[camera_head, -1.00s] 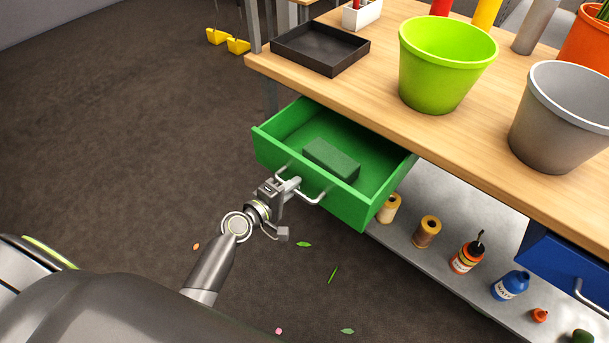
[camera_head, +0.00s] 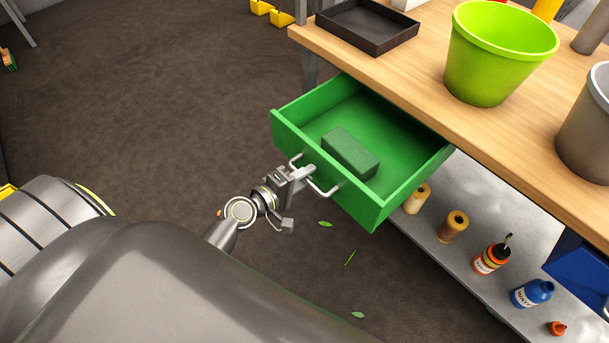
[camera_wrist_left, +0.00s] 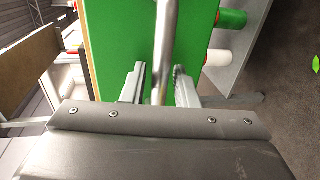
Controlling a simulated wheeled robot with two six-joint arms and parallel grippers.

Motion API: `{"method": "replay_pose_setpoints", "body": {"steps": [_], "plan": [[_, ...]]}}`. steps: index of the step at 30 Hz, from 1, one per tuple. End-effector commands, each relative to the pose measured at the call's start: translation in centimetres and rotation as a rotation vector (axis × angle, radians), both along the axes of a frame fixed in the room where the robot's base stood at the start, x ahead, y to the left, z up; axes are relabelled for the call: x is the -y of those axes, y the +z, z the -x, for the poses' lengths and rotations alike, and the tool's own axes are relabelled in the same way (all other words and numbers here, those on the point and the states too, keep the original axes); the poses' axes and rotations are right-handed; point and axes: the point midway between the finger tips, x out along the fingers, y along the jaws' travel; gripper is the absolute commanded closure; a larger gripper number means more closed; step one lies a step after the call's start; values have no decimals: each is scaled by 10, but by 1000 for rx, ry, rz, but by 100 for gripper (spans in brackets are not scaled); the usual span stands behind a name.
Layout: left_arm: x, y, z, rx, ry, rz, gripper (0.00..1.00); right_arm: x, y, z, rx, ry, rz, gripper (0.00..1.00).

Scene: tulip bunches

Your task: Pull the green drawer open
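The green drawer (camera_head: 372,206) stands part-way open under the wooden workbench, with a dark green block (camera_head: 350,152) lying inside it. Its silver bar handle (camera_head: 326,190) is on the front panel. My left gripper (camera_head: 305,174) is at this handle, shut on it. In the left wrist view the handle bar (camera_wrist_left: 165,40) runs between my two fingers (camera_wrist_left: 160,82), in front of the green panel (camera_wrist_left: 118,40). The fingertips are partly hidden in the head view. My right gripper is in neither view.
The wooden workbench (camera_head: 480,125) bears a black tray (camera_head: 367,28), a lime pot (camera_head: 497,55) and a grey pot (camera_head: 588,125). Twine spools and bottles stand on the lower shelf (camera_head: 440,240). A blue drawer (camera_head: 580,270) is at the right. The dark floor before the green drawer is mostly clear.

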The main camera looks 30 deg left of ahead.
Motion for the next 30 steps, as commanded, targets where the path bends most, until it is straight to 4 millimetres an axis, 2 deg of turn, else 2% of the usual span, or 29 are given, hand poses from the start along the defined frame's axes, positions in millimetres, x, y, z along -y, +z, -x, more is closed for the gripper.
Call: {"method": "replay_pose_setpoints", "body": {"steps": [13, 17, 22, 30], "plan": [[0, 0, 0, 0, 0, 0, 68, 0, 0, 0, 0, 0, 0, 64], [-3, 1, 8, -1, 1, -1, 68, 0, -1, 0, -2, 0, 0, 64], [-13, 5, 34, -2, 0, -3, 68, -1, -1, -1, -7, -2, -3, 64], [-32, 16, 88, -3, -2, -4, 68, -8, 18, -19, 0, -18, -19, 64]]}}
